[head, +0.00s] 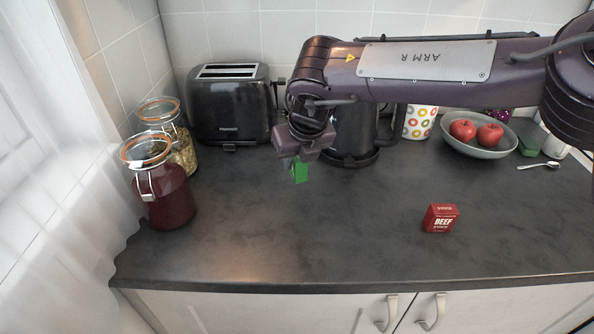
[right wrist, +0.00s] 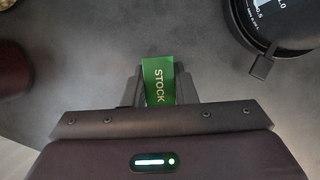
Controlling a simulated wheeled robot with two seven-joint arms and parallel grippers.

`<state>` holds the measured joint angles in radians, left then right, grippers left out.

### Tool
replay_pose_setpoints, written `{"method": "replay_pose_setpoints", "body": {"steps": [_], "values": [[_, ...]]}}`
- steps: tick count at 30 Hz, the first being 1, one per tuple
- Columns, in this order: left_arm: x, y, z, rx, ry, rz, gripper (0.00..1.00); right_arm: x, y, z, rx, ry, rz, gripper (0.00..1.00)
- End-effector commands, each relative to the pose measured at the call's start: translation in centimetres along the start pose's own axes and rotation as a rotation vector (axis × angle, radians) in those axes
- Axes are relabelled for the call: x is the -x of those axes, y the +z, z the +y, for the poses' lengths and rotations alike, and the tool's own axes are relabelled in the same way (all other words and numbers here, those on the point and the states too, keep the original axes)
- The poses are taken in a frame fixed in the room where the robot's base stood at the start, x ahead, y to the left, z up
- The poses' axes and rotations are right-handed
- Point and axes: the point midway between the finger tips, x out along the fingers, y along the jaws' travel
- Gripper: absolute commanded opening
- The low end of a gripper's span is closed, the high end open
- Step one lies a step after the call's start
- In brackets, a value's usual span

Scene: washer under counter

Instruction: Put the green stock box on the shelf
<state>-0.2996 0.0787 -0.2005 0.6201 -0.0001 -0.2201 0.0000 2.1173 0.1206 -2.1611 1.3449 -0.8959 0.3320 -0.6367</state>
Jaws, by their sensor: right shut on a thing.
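The green stock box (head: 300,172) is held above the dark counter, left of the middle in the head view. My right gripper (head: 292,157) is shut on it, and the arm reaches in from the right. In the right wrist view the box (right wrist: 158,82) shows its "STOCK" lettering between the fingers of the gripper (right wrist: 160,92). I do not see the shelf in either view. My left gripper is not in view.
A red beef box (head: 440,218) stands on the counter (head: 320,240). A toaster (head: 231,105), two glass jars (head: 163,190) and a dark kettle (head: 352,135), partly behind my arm, stand around. A fruit bowl (head: 478,148) is at right. The front middle is clear.

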Motion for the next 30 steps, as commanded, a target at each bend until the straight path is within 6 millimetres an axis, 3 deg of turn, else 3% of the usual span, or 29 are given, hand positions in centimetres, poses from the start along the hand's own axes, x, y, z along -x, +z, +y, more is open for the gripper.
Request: {"method": "replay_pose_setpoints", "body": {"steps": [9, 21, 22, 26, 30], "values": [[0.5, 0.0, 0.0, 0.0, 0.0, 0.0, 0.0, -3.6, -1.6, 0.0, 0.001, 0.0, 0.002, 0.01], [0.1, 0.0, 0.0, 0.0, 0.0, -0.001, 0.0, -4.2, -1.8, 0.0, -0.001, 0.0, 0.001, 0.01], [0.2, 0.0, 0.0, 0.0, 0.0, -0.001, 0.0, -4.2, -1.8, 0.0, 0.0, 0.0, 0.001, 0.28], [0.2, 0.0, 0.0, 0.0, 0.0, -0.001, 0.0, -4.1, -1.8, 0.0, 0.0, 0.0, 0.001, 0.45], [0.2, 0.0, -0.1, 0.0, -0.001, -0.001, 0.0, -4.1, -1.8, 0.0, 0.0, 0.0, 0.001, 0.47]]}}
